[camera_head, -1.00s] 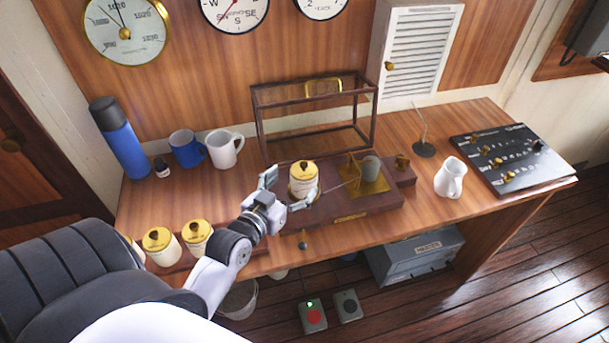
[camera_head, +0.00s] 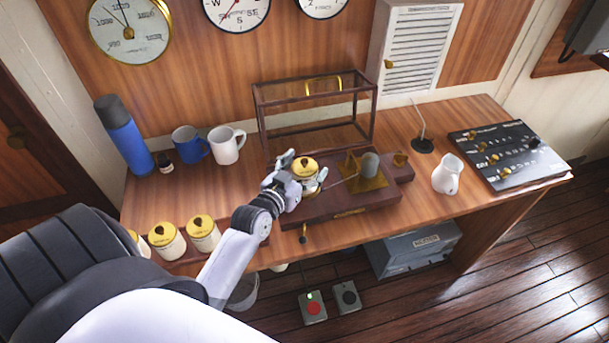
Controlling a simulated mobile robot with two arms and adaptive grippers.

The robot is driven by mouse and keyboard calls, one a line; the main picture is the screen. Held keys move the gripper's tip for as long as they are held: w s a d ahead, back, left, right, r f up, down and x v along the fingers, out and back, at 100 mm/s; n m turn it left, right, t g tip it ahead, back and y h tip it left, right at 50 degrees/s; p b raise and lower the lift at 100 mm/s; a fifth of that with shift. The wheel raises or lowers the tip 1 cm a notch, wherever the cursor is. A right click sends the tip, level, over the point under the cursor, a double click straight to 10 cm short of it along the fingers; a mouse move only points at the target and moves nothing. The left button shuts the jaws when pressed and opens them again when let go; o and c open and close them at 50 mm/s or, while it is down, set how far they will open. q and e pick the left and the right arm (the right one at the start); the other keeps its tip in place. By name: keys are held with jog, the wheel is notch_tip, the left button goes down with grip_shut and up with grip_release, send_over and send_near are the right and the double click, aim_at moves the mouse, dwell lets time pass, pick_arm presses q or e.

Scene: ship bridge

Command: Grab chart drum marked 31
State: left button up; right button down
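A cream chart drum with a yellow top (camera_head: 305,172) stands upright on the dark wooden base of a recording instrument (camera_head: 345,205). Its marking is too small to read. My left gripper (camera_head: 303,170) is at this drum, its fingers open on either side of it. The near finger hides part of the drum's lower side, and I cannot tell whether either finger touches it. More cream drums with yellow tops, one (camera_head: 166,241) and another (camera_head: 203,233), stand in a rack at the table's front left; a further one is partly hidden by my arm. My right gripper is not in view.
A glass case (camera_head: 313,100) stands behind the instrument. A blue flask (camera_head: 124,138), blue mug (camera_head: 188,145) and white mug (camera_head: 227,145) are at the back left. A white jug (camera_head: 447,174) and black control panel (camera_head: 508,155) are at the right.

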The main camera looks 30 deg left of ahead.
pick_arm(q)
jog(key=c, duration=1.1)
jog(key=shift+c, duration=0.3)
jog(key=shift+r, duration=0.1)
